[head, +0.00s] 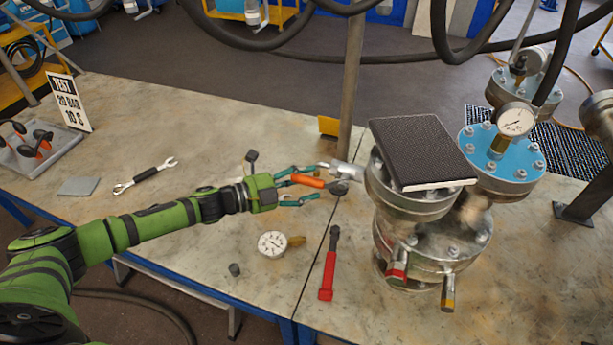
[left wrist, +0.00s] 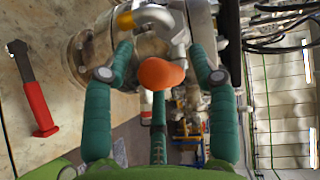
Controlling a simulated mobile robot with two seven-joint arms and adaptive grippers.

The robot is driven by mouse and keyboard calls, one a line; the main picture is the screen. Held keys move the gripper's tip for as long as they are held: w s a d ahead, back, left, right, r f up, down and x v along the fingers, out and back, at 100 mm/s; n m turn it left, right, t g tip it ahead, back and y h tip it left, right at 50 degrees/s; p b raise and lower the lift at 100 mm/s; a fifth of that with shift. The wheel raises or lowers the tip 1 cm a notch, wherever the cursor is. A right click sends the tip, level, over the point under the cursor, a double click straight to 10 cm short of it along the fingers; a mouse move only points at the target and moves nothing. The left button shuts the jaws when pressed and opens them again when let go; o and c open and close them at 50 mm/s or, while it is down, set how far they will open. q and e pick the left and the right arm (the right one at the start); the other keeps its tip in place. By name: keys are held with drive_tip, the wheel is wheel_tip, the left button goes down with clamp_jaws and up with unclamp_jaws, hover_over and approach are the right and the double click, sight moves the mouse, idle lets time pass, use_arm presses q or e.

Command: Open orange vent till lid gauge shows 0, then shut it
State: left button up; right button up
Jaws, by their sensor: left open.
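The orange vent handle (head: 307,181) juts left from a metal valve fitting (head: 347,172) on the side of the near flanged vessel (head: 418,205). My left gripper (head: 322,182) is open, with one finger on each side of the handle. The left wrist view shows the orange handle (left wrist: 160,74) between the two teal fingers (left wrist: 160,52), with gaps on both sides. The lid gauge (head: 515,120) stands on the blue lid (head: 500,160) behind; its needle is too small to read. My right gripper is out of view.
A dark book-like block (head: 420,150) covers the near vessel's top. A red-handled tool (head: 329,265), a loose gauge (head: 273,244) and a spanner (head: 146,176) lie on the table (head: 200,135). A post (head: 352,80) rises behind the fitting. Hoses hang above.

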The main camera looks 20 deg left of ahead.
use_arm(q)
drive_tip(key=shift+w+d+f, duration=0.1)
drive_tip(key=shift+w+d, duration=0.15)
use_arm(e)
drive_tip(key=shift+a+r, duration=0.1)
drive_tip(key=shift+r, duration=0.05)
use_arm(q)
drive_tip(key=shift+a, duration=0.1)
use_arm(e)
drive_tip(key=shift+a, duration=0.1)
use_arm(q)
clamp_jaws()
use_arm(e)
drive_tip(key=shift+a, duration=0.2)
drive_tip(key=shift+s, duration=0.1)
